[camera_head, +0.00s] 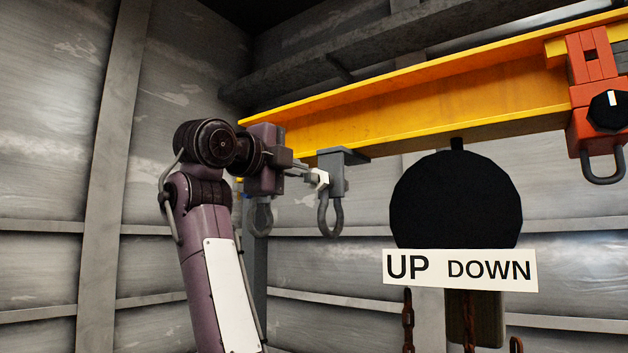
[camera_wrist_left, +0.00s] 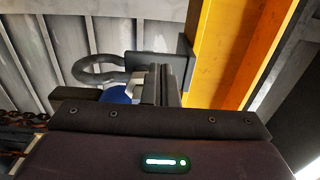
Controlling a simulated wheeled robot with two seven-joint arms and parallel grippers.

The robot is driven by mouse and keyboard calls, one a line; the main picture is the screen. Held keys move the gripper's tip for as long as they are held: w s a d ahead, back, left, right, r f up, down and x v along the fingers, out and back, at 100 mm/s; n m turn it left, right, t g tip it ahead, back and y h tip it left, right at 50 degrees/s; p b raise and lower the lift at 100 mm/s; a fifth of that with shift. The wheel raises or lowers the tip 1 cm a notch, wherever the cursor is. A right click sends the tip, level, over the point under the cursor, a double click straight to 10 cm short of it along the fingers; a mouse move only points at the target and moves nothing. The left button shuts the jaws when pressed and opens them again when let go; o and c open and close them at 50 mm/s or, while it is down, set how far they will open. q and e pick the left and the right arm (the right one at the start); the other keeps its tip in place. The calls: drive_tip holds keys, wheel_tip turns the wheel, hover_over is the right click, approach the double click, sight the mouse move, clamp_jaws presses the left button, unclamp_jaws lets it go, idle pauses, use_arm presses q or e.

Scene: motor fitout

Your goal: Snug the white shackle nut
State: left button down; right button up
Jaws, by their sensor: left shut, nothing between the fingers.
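The white shackle nut (camera_head: 322,179) sits on the left side of a grey shackle clamp (camera_head: 335,170) under the yellow beam. A grey shackle loop (camera_head: 330,220) hangs below the clamp. My left gripper (camera_head: 309,174) points right at the nut, with its fingertips at or very close to it; I cannot tell whether they touch. In the left wrist view the shut fingers (camera_wrist_left: 164,84) are in front of the clamp plate (camera_wrist_left: 172,62), with the shackle loop (camera_wrist_left: 95,68) to the left. No object shows between the fingers. My right gripper is not in view.
The yellow beam (camera_head: 430,105) runs overhead. A second grey shackle (camera_head: 261,217) hangs behind my left wrist. A red block with a black knob (camera_head: 606,111) is at the right. A black disc (camera_head: 455,200) and an UP/DOWN sign (camera_head: 459,270) hang right of the clamp.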

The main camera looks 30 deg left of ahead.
use_arm(q)
drive_tip(key=s+b, duration=0.4)
drive_tip(key=s, duration=0.2)
drive_tip(key=shift+a, duration=0.45)
wheel_tip(320, 180, down, 5)
drive_tip(key=d+n+b, duration=0.1)
drive_tip(key=n+b, duration=0.3)
drive_tip(key=n, duration=0.2)
drive_tip(key=w+p, duration=0.5)
drive_tip(key=w, duration=0.1)
drive_tip(key=shift+d, duration=0.25)
drive_tip(key=shift+r, duration=0.1)
